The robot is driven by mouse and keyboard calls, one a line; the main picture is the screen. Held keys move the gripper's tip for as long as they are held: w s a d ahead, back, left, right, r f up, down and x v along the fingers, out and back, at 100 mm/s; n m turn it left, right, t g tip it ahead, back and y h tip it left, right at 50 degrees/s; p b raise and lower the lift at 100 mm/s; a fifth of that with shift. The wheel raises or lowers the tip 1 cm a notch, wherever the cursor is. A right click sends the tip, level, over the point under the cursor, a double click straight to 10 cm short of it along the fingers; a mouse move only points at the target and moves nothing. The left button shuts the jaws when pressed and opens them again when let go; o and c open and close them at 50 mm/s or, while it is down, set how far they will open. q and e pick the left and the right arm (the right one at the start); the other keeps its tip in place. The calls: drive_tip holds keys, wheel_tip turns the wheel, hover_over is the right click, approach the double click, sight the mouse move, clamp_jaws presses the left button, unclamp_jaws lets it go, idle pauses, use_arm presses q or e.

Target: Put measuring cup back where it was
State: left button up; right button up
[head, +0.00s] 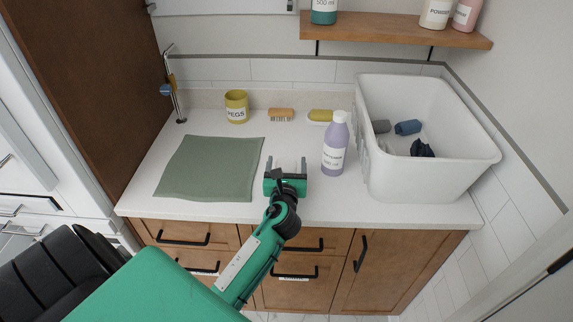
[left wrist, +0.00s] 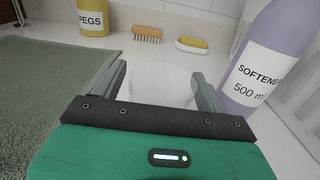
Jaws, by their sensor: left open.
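My left gripper (head: 286,164) is over the front middle of the white counter, its jaws open and pointing to the back wall. In the left wrist view a pale, rounded white shape (left wrist: 161,84) lies between and just beyond the open fingers (left wrist: 160,78). It looks like the measuring cup, but it blends with the counter and its handle cannot be made out. I cannot tell whether the fingers touch it. In the head view the cup cannot be told apart from the counter. My right gripper is not in view.
A lilac softener bottle (head: 335,143) stands close right of the gripper. A white tub (head: 440,172) holding dark cloths is farther right. A green mat (head: 210,168) lies left. A yellow pegs pot (head: 236,107), a brush (head: 281,114) and a yellow-topped item (head: 320,115) stand behind.

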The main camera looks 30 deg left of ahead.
use_arm(q)
drive_tip(key=shift+r, duration=0.1)
drive_tip(key=shift+s+d, duration=0.1)
drive_tip(key=b+v, duration=0.1)
drive_tip(key=v, duration=0.5)
drive_tip(key=shift+s+d, duration=0.15)
drive_tip(key=shift+s, duration=0.05)
drive_tip(key=v, duration=0.4)
drive_tip(key=shift+b, duration=0.3)
drive_tip(key=shift+s+d, duration=0.3)
drive_tip(key=shift+s, duration=0.15)
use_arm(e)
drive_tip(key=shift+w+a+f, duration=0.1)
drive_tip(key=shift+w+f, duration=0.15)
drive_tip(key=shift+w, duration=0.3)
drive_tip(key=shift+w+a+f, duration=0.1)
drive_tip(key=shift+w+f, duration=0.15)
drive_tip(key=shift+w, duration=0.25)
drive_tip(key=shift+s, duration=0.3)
use_arm(q)
drive_tip(key=shift+s, duration=0.1)
